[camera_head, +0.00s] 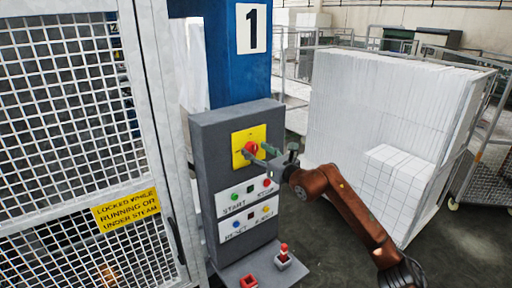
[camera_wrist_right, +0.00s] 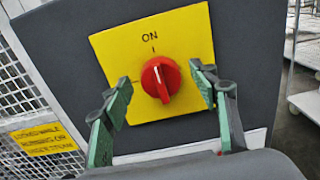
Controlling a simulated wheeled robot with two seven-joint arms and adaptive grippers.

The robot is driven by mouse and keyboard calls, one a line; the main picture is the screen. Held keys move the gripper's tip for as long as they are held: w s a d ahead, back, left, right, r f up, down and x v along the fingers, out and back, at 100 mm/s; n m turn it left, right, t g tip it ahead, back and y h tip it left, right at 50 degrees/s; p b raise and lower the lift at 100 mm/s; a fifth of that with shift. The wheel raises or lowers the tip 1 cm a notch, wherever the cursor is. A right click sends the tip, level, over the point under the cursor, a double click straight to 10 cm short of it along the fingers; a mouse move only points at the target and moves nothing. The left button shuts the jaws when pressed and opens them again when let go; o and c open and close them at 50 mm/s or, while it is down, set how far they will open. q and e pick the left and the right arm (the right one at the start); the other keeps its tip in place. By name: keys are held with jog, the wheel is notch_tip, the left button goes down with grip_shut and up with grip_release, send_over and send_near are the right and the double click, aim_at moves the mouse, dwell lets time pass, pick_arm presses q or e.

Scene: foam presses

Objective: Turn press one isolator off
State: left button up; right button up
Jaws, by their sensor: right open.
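The press one isolator is a red rotary knob (camera_head: 250,148) on a yellow plate (camera_head: 240,157), high on the front of a grey control box (camera_head: 200,152) below a "1" sign (camera_head: 251,28). In the right wrist view the knob (camera_wrist_right: 160,79) stands close to upright, its grip ridge near the mark under "ON" on the yellow plate (camera_wrist_right: 195,42). My right gripper (camera_wrist_right: 161,88) is open, with one green-padded finger on each side of the knob and gaps between. In the head view the right gripper (camera_head: 257,155) is at the plate. My left gripper is not in view.
Below the isolator are START and RESET button panels (camera_head: 248,223). A mesh guard door (camera_head: 70,110) with a yellow warning sign (camera_head: 126,211) stands left. A white stacked foam load (camera_head: 360,100) stands right, behind my right arm.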

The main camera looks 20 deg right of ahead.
jog(key=shift+w+a, duration=0.15)
jog(key=shift+w, duration=0.15)
jog(key=shift+c, duration=0.7)
jog(key=c, duration=1)
jog(key=shift+c, duration=0.2)
